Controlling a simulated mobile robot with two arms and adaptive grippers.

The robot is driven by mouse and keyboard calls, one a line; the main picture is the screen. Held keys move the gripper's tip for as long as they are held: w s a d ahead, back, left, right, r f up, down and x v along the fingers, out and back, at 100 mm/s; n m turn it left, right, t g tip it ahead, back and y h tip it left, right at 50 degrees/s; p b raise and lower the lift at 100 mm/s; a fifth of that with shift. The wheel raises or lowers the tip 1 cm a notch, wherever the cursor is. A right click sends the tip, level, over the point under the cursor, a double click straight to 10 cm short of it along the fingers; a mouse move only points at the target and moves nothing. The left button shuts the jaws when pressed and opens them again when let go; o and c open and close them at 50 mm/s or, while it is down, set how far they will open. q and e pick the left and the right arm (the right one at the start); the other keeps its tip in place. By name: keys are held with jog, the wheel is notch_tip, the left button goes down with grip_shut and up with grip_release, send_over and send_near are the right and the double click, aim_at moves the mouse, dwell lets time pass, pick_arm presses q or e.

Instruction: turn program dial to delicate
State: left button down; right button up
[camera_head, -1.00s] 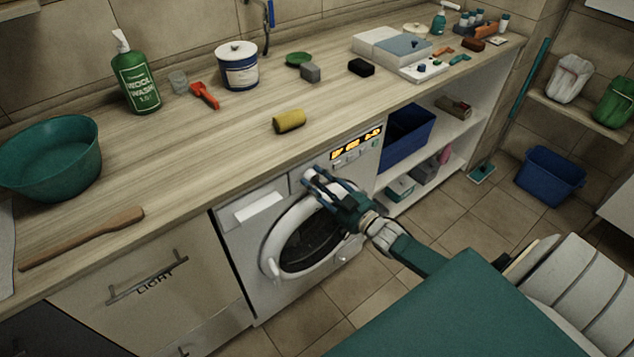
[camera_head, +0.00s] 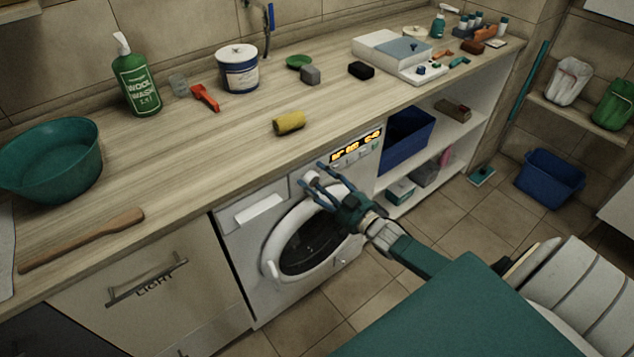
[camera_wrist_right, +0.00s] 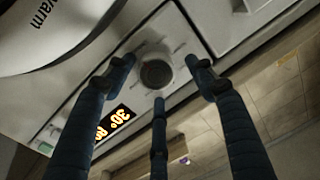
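The program dial (camera_head: 312,177) is a round knob on the front panel of the white washing machine (camera_head: 232,240). In the right wrist view the dial (camera_wrist_right: 156,74) looks dark, with small marks around it too faint to read. My right gripper (camera_head: 312,177) is at the dial, its fingers spread. In the wrist view the gripper (camera_wrist_right: 159,78) has two fingertips on either side of the knob and a third below it, with gaps visible. The lit display (camera_wrist_right: 113,121) reads 30° in orange; the rest is unclear. My left gripper is not in view.
The wooden counter (camera_head: 215,140) lies above the machine, with a yellow sponge (camera_head: 289,123) near its front edge. The round door (camera_head: 270,262) is below the dial. A blue bin (camera_head: 408,138) stands on the shelf to the right.

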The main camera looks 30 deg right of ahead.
jog(key=shift+f, duration=0.1)
jog(key=shift+s+f, duration=0.1)
jog(key=shift+s, duration=0.35)
jog(key=s+d, duration=0.1)
jog(key=s, duration=1)
jog(key=shift+d, duration=0.35)
